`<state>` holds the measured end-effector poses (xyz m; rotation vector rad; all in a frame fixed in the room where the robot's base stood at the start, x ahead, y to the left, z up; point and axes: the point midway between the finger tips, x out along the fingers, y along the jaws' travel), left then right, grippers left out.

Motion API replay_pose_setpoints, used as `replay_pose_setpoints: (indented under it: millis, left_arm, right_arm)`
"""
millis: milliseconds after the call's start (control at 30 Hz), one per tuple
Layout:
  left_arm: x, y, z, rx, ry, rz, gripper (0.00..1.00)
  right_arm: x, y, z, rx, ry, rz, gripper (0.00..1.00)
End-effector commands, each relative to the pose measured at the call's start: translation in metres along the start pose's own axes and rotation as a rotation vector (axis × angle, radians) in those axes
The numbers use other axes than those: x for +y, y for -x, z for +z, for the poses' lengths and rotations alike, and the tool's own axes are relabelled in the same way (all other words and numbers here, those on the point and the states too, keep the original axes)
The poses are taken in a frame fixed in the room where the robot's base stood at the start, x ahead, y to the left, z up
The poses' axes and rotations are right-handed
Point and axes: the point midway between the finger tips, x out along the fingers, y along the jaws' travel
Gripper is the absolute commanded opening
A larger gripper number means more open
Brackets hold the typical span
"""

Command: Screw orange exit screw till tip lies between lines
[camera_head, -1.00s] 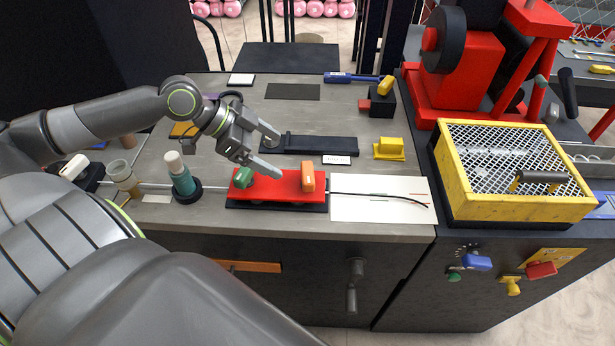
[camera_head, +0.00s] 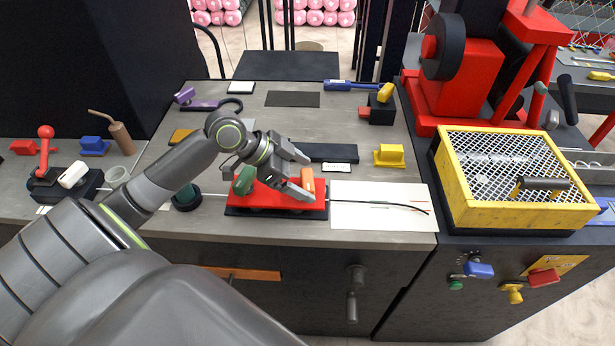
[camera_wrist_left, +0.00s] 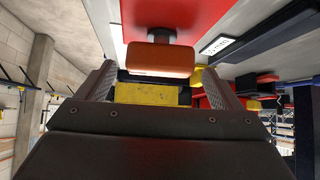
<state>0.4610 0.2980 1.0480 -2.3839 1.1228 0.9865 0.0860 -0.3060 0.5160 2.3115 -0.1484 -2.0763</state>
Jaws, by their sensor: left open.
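The orange exit screw (camera_head: 307,179) stands on the right end of the red block (camera_head: 262,200). My left gripper (camera_head: 307,177) is open, with its fingers reaching toward the orange screw from the left. In the left wrist view the orange screw's knob (camera_wrist_left: 158,60) sits ahead, between the lines of the two open fingers; I cannot tell whether they touch it. The green screw (camera_head: 244,180) stands on the block's left end, partly behind the gripper. The dark wire (camera_head: 385,204) leaves the block and bends toward the front over the white card (camera_head: 350,218). Faint lines show on the card. My right gripper is not in view.
A black bar with a label (camera_head: 336,168) lies behind the block. A yellow block (camera_head: 389,155) stands behind the card. A yellow mesh-topped box (camera_head: 515,210) stands to the right.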

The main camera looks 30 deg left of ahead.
Motion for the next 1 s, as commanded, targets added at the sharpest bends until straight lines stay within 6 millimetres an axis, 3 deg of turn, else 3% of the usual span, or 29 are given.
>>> replay_pose_setpoints:
  millis: [233,600,933,1000]
  left_arm:
    - [0.0,-0.016,-0.001,0.002,0.001,0.001,0.87]
    - [0.0,-0.019,0.0,-0.001,0.0,0.0,0.87]
    - [0.0,-0.019,0.0,-0.001,0.0,0.0,0.45]
    - [0.0,-0.019,0.0,-0.001,0.0,0.001,0.43]
  right_arm:
    - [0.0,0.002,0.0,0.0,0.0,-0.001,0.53]
    - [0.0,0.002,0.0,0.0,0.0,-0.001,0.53]
    - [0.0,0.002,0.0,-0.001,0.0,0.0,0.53]
    - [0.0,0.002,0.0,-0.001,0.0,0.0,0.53]
